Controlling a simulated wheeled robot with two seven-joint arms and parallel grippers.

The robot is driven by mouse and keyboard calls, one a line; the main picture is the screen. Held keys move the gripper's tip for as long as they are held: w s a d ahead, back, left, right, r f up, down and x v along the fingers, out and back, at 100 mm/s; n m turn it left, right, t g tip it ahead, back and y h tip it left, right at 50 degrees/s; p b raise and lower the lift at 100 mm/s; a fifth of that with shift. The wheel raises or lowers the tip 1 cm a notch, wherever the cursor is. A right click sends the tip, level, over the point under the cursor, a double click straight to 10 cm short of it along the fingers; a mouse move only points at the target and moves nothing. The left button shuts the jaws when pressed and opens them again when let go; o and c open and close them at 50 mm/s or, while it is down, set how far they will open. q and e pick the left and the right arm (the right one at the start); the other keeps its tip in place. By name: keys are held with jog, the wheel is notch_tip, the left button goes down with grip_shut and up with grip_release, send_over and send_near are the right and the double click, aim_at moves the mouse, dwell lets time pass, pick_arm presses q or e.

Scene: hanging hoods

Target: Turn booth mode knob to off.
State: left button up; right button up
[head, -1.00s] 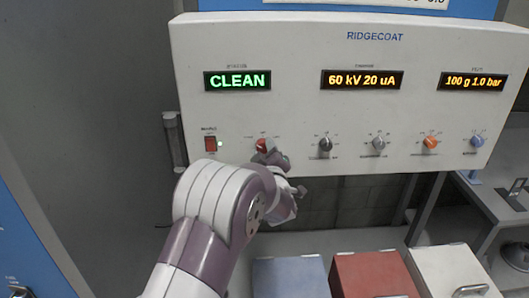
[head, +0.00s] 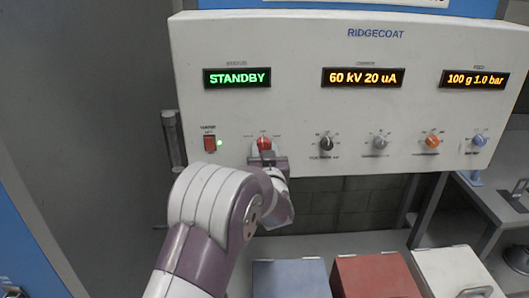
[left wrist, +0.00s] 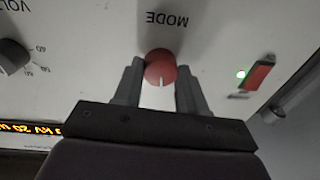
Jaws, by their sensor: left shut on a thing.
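The booth mode knob (head: 264,143) is a round red knob with a white pointer line, low on the left of the panel. The left display (head: 237,78) above it reads STANDBY in green. My left gripper (head: 266,158) is at the knob, reaching from below. In the left wrist view the red knob (left wrist: 160,68) sits between the two fingers of the gripper (left wrist: 160,84), under the upside-down word MODE. The fingers are shut on the knob. My right gripper does not show.
A red rocker switch (head: 209,143) with a lit green lamp is left of the knob. A black knob (head: 327,144), a grey knob and others run to the right. Blue, red and white boxes (head: 290,279) stand below the panel.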

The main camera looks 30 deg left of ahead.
pick_arm(q)
jog(key=shift+r+m, duration=0.15)
jog(key=shift+m, duration=0.75)
jog(key=shift+r, duration=0.1)
jog(key=o, duration=1.1)
jog(key=shift+c, duration=0.2)
jog(key=shift+s+d+f, duration=0.15)
jog(key=shift+f, duration=0.1)
jog(key=r+b+v, duration=0.1)
jog(key=b+v, duration=0.2)
jog(key=v, duration=0.9)
jog(key=shift+s+f, duration=0.2)
jog(key=shift+f, duration=0.3)
